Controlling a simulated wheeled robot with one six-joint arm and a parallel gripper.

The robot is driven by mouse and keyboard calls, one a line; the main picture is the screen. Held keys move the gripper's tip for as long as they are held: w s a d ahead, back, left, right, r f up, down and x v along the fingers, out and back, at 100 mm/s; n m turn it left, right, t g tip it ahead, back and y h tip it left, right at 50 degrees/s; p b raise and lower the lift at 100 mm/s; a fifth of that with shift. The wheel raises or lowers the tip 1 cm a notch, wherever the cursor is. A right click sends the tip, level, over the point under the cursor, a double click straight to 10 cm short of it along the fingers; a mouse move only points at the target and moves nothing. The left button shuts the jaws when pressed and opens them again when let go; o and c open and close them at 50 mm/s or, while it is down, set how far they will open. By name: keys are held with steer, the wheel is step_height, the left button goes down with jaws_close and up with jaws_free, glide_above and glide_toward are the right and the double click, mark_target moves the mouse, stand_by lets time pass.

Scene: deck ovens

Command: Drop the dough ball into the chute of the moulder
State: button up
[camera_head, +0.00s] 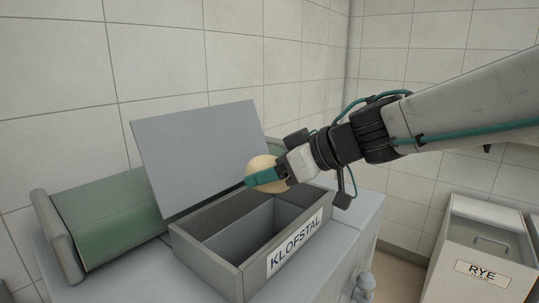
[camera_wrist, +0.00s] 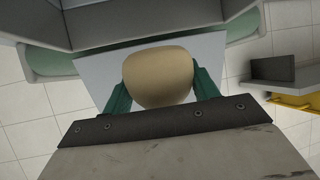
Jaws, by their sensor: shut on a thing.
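The dough ball (camera_head: 264,171) is pale and rounded. My gripper (camera_head: 262,179) is shut on it, with a teal finger on its near side. In the wrist view the dough ball (camera_wrist: 158,77) sits between both teal fingers of my gripper (camera_wrist: 160,88). The moulder (camera_head: 330,245) is a grey machine labelled KLOFSTAL. Its chute (camera_head: 207,268) is an open-topped box with a sloped inner plate. The dough ball is above the chute's back right part in the head view, apart from the rim. The bottom of the chute is partly hidden.
A grey panel (camera_head: 197,150) stands tilted behind the chute. A green belt or roller (camera_head: 107,222) lies to its left. A knob (camera_head: 364,285) sticks out at the moulder's front right. A bin labelled RYE (camera_head: 485,232) stands at right, and tiled walls close the back.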

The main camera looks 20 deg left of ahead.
steer(key=shift+f, duration=0.45)
steer(key=o, duration=1.2)
steer(key=shift+c, duration=0.2)
steer(key=shift+d, duration=0.15)
steer(key=v, duration=0.7)
steer(key=shift+d+r, duration=0.2)
steer(key=shift+d, duration=0.05)
